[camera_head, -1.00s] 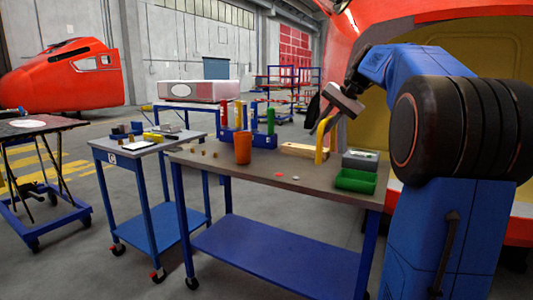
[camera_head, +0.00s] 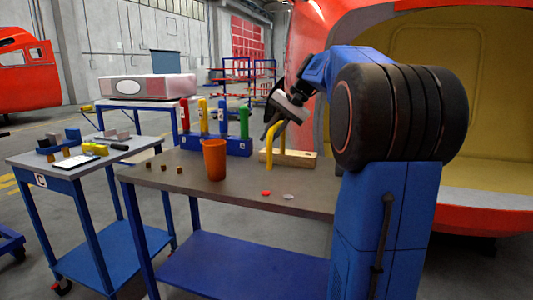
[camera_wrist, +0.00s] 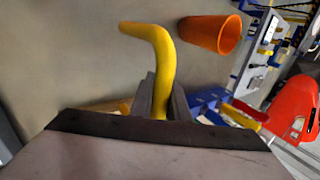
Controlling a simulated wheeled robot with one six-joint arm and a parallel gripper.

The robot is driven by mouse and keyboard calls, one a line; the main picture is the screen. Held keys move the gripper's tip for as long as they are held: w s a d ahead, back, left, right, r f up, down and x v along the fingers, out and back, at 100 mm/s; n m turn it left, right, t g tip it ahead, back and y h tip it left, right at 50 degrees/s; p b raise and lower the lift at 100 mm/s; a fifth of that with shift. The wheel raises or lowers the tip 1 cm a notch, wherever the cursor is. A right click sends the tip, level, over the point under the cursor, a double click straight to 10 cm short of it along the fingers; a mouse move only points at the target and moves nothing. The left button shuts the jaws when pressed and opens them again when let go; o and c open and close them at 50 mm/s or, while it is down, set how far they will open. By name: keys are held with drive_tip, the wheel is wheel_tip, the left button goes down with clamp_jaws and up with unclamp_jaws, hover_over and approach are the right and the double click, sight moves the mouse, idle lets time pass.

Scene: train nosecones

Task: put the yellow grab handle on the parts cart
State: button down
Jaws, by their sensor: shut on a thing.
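The yellow grab handle (camera_head: 271,146) is a bent bar held in my gripper (camera_head: 273,122) above the workbench. In the wrist view the handle (camera_wrist: 160,55) stands out from between the two fingers of my gripper (camera_wrist: 160,98), which are shut on it. In the head view its lower end hangs close to the bench top; I cannot tell whether it touches. The parts cart (camera_head: 38,180), a small blue-legged cart with a grey top and a "C" label, stands left of the bench, away from my gripper.
The cart top carries blue blocks (camera_head: 72,134), a white card (camera_head: 75,162) and other small parts. Its front right is bare.

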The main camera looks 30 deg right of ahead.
drive_tip(key=shift+f, duration=2.45)
drive_tip(key=shift+f, duration=0.1)
drive_tip(key=c, duration=1.7)
unclamp_jaws()
drive_tip(key=v, duration=1.2)
